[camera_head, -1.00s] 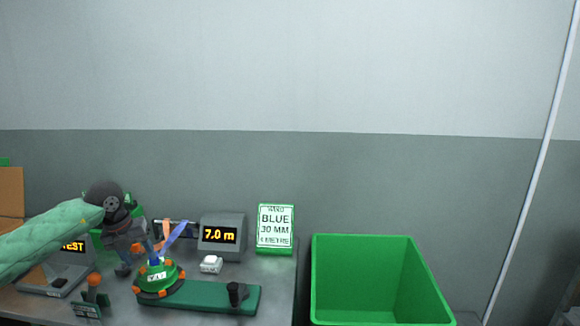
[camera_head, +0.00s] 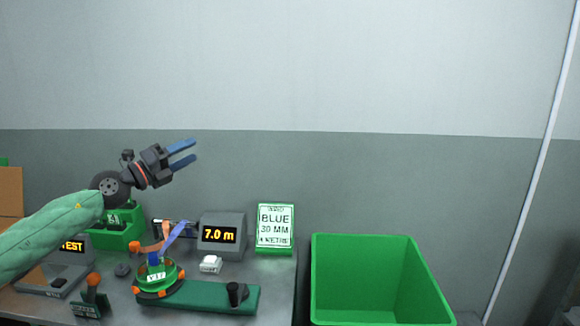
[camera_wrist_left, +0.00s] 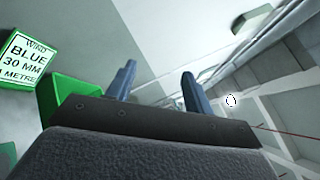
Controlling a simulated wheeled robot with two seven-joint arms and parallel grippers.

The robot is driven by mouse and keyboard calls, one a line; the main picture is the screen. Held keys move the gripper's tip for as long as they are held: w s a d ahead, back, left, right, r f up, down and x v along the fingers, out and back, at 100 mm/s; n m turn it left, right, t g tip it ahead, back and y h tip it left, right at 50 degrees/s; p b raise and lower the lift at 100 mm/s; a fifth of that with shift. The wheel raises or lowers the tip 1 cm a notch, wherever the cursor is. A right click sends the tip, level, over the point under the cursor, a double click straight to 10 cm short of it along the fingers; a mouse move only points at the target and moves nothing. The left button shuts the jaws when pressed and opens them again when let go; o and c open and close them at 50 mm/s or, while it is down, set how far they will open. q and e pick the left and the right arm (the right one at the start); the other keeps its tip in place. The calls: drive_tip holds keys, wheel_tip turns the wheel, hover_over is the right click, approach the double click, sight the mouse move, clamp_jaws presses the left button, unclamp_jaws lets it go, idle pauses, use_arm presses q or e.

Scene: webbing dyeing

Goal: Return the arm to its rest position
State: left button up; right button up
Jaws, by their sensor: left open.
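My left arm comes in from the left in a green sleeve. Its gripper (camera_head: 183,154) is raised in front of the grey wall, above the bench, with its blue fingers apart and nothing between them. In the left wrist view the two fingers (camera_wrist_left: 158,82) also stand apart and empty, pointing toward the upper wall and ceiling. My right gripper is in neither view.
Below the gripper are a green winding device (camera_head: 182,296) with a blue ribbon (camera_head: 176,234), a "7.0 m" display (camera_head: 220,235) and a "BLUE 30 MM" sign (camera_head: 275,228). A green bin (camera_head: 380,280) stands right of the bench.

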use_arm(q)
wheel_tip(320, 180, up, 8)
drive_tip(key=s+a+n+t+y, duration=0.1)
drive_tip(key=a+n+t+y, duration=0.1)
drive_tip(key=n+t+y, duration=0.5)
drive_tip(key=s+f+n+g+y, duration=0.4)
drive_tip(key=f+n+y, duration=0.2)
drive_tip(key=f+n, duration=0.7)
drive_tip(key=s+f+n+g+y, duration=0.4)
drive_tip(key=f+n+y, duration=0.4)
drive_tip(key=f, duration=1)
drive_tip(key=s+d+f+n+g+h, duration=0.1)
drive_tip(key=s+d+f+g+h, duration=0.25)
drive_tip(key=s+f, duration=0.55)
drive_tip(key=s+d+f+n+g+h, duration=0.15)
drive_tip(key=s+d+f, duration=0.25)
drive_tip(key=s+f, duration=0.55)
drive_tip(key=s+d+f+n+g+h, duration=0.1)
drive_tip(key=s+d+f+g, duration=0.1)
drive_tip(key=s+f, duration=0.7)
drive_tip(key=s+d+f+n+g+h, duration=0.1)
drive_tip(key=s+f+g, duration=0.3)
drive_tip(key=s+f, duration=0.6)
drive_tip(key=s+d, duration=0.1)
drive_tip(key=s, duration=0.3)
drive_tip(key=shift+s+d+g, duration=0.15)
drive_tip(key=shift+d+g, duration=0.15)
drive_tip(key=shift+d, duration=0.1)
